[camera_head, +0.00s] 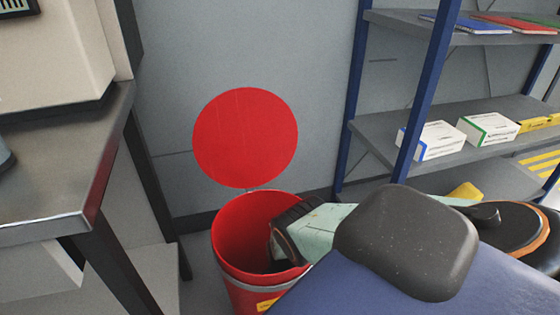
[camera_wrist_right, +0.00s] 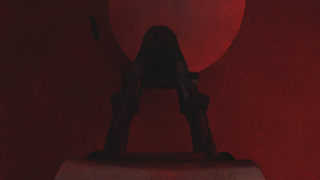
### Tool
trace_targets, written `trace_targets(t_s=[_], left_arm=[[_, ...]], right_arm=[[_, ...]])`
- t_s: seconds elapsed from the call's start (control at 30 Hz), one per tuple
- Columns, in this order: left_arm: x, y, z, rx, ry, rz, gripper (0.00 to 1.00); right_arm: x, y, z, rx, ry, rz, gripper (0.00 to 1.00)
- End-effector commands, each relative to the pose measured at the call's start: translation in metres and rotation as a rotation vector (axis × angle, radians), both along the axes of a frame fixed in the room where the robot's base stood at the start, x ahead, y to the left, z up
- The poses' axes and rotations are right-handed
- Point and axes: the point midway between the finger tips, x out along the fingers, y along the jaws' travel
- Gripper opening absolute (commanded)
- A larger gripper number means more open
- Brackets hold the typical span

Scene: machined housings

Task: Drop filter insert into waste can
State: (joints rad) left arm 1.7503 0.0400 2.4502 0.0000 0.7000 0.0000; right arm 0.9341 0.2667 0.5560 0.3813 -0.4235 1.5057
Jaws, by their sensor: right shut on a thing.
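The red waste can (camera_head: 240,296) stands on the floor, with its round red lid (camera_head: 245,138) raised behind the opening. My right arm reaches over the near right rim, and my right gripper is down inside the can, mostly hidden by the wrist in the head view. In the right wrist view my right gripper (camera_wrist_right: 160,78) is shut on a small dark rounded thing, likely the filter insert (camera_wrist_right: 160,43). The can's lighter round floor (camera_wrist_right: 215,28) shows beyond it. The view is dim and red, so details are unclear. My left gripper is out of view.
A metal-topped table (camera_head: 70,165) with a beige machine (camera_head: 60,60) stands at the left. A blue-framed shelf (camera_head: 365,135) with boxes (camera_head: 432,140) stands at the right. A grey wall is close behind the can.

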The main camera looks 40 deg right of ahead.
Motion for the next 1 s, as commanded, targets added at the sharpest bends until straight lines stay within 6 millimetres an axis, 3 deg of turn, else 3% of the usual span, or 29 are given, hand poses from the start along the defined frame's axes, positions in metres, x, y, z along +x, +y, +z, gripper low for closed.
trace_targets(t_s=[0.03,0.17,0.47,0.5,0.73,1.0], left_arm=[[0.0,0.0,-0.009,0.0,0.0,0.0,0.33],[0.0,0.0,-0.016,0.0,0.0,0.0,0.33],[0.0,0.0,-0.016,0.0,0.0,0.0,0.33],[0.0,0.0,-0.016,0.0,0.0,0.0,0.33],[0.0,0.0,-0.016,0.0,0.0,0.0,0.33],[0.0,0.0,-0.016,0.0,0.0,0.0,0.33]], right_arm=[[0.0,0.0,-0.011,0.0,-0.001,0.0,0.0],[0.0,0.0,-0.02,0.0,0.0,0.0,0.0],[0.0,0.0,-0.021,0.0,0.0,-0.001,0.0],[0.0,0.0,-0.021,0.0,0.0,-0.001,0.33],[0.0,0.0,-0.021,0.0,0.0,-0.001,0.53],[0.0,0.0,-0.021,0.0,0.0,-0.001,0.54]])
